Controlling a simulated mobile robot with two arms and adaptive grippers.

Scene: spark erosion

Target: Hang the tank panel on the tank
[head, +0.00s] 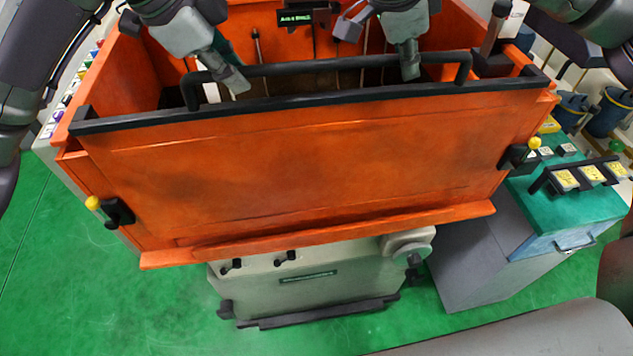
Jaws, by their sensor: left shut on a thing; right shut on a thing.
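The orange tank panel (300,165) fills the middle of the head view, at the front of the orange tank (140,70). It has a dark top edge and a long black handle bar (330,65). My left gripper (236,82) is shut on the bar left of its middle. My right gripper (410,66) is shut on the bar towards its right end. The panel looks close against the tank front and tilts slightly, its right end higher in the picture. I cannot tell whether it is seated. Yellow-knobbed latches show at the left (112,210) and right (520,153) sides.
A grey machine base (310,280) stands below the panel on the green floor (60,270). At the right is a cabinet with a teal top (570,200), carrying a rack of yellow-labelled blocks (580,177). A digital display (296,17) shows inside the tank.

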